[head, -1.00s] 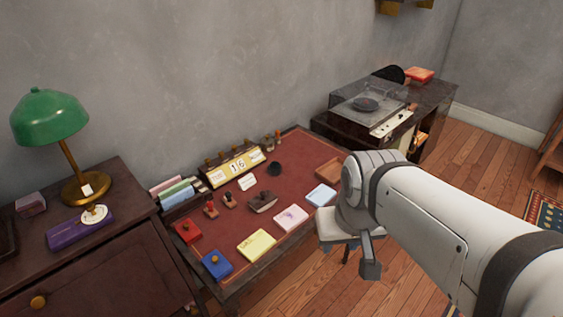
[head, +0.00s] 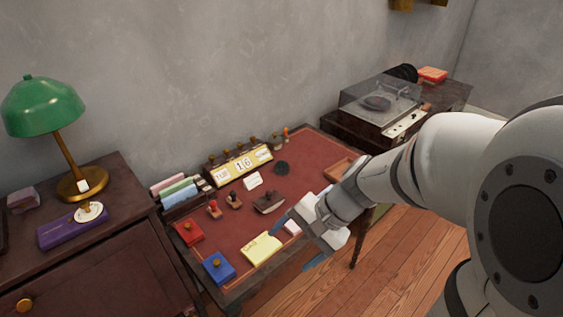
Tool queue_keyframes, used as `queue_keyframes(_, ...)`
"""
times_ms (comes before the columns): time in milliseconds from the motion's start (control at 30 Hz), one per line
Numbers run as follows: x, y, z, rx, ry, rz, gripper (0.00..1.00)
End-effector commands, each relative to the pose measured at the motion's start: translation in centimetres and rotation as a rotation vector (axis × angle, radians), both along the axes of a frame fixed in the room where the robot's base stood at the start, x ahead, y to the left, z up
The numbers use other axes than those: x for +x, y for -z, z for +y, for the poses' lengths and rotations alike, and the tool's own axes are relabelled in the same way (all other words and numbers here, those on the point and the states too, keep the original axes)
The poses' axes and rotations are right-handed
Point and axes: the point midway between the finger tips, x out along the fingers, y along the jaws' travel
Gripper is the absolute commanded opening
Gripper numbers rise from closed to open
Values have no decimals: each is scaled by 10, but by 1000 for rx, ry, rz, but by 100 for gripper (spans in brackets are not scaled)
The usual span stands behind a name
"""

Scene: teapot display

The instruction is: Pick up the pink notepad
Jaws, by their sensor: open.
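The pink notepad (head: 291,228) lies on the red desk top near its front edge, just right of the yellow notepad (head: 260,248). Only a small part of it shows; my gripper hides the rest. My gripper (head: 298,246) is open, with its blue fingertips apart. It is over the front edge of the desk, in line with the pink notepad. I cannot tell its height above the pad, and nothing is seen between its fingers.
Red (head: 189,232) and blue (head: 219,267) boxes stand at the desk's front left. Stamps and a dark blotter (head: 268,203) stand behind the pads, with a calendar (head: 238,165) at the back. A wooden tray (head: 340,168) lies to the right, partly behind my arm.

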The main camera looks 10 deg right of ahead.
Motion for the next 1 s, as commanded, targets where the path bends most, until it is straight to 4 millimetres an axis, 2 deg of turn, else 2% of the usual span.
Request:
queue_keyframes(33,14,22,4,92,105,64,84)
queue_keyframes(133,47,46,9,280,336,168,92)
queue_keyframes(233,84,74,2,455,579,260,100)
queue_keyframes(400,143,130,-36,707,991,371,100)
queue_keyframes(500,164,161,-64,810,1189,404,100)
queue_keyframes(600,177,184,-86,877,1334,421,100)
queue_keyframes(733,184,200,-102,922,1433,427,100)
queue_keyframes(833,191,206,-103,933,1456,427,100)
queue_keyframes(1000,207,211,-93,932,1456,427,100)
